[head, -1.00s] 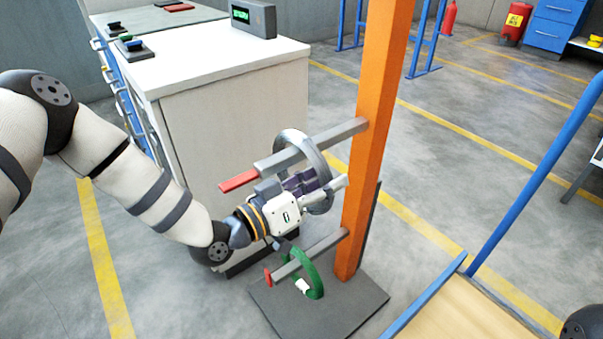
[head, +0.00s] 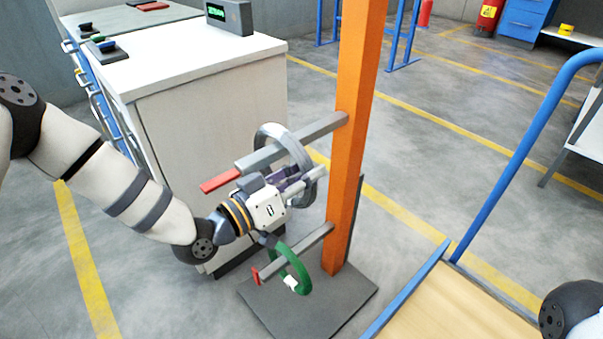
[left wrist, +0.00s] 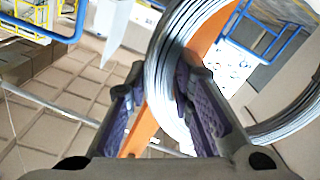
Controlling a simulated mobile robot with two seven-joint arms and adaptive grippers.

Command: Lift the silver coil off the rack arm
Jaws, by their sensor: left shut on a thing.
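The silver coil (head: 299,152) hangs around the upper grey rack arm (head: 322,128), between its red end (head: 220,181) and the orange post (head: 355,150). My left gripper (head: 303,182) is shut on the coil's lower part, just below the rack arm. In the left wrist view the coil (left wrist: 160,62) passes between the two purple-padded fingers of the left gripper (left wrist: 160,92). The coil still encircles the arm in the head view. My right gripper is not in view.
A green coil (head: 301,271) with a white tag hangs on the lower rack arm (head: 312,240). The post stands on a dark base plate (head: 345,292). A white-topped cabinet (head: 215,130) stands behind at left. A wooden-decked cart (head: 450,300) with blue rails is at right.

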